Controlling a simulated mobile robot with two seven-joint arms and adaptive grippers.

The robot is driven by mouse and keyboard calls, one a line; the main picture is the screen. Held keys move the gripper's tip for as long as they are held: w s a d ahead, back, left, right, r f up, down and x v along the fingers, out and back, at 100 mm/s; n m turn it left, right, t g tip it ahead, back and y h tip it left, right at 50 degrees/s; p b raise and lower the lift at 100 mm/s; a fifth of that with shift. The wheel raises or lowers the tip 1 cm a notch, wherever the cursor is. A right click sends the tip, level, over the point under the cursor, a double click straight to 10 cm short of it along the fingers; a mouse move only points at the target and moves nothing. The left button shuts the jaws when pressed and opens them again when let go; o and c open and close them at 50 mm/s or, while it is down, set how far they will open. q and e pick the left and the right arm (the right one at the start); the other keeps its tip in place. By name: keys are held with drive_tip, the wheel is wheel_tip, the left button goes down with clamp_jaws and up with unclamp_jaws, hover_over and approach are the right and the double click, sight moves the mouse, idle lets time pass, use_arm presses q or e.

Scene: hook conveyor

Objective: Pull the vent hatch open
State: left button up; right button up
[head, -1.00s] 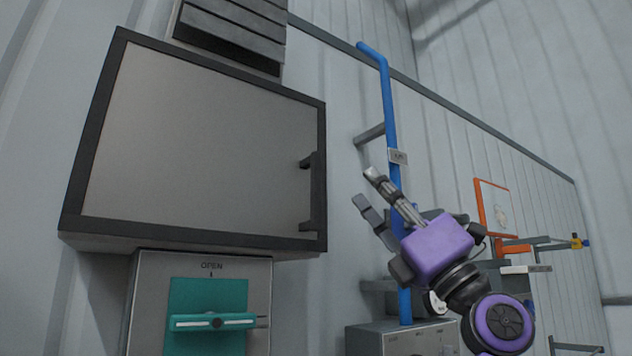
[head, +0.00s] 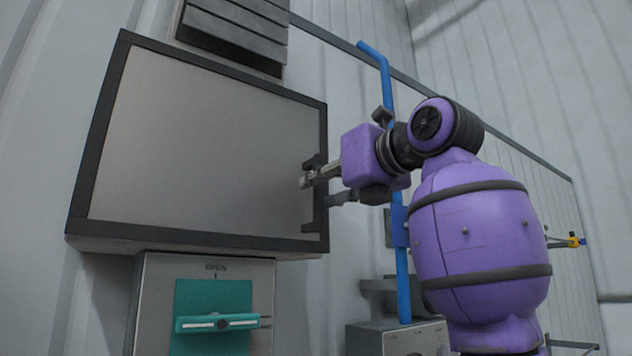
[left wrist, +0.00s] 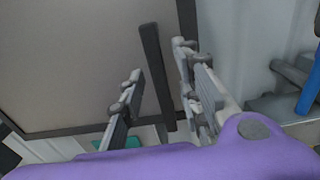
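The vent hatch (head: 205,150) is a large grey panel in a dark frame at the left of the head view, and it looks closed. Its dark upright handle (head: 309,215) is near the right edge. In the left wrist view the handle bar (left wrist: 155,75) stands between the two fingers. My left gripper (head: 318,188), purple with grey fingers, is at the handle; its fingers (left wrist: 163,100) are apart, one on each side of the bar. I cannot tell whether either finger touches it. My right gripper is not in view.
A teal lever (head: 215,322) on a grey box marked OPEN is below the hatch. A dark louvred vent (head: 235,35) is above it. A blue pole (head: 388,90) stands to the right, partly behind my arm.

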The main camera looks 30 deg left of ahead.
use_arm(q)
drive_tip(key=shift+x, duration=0.75)
clamp_jaws()
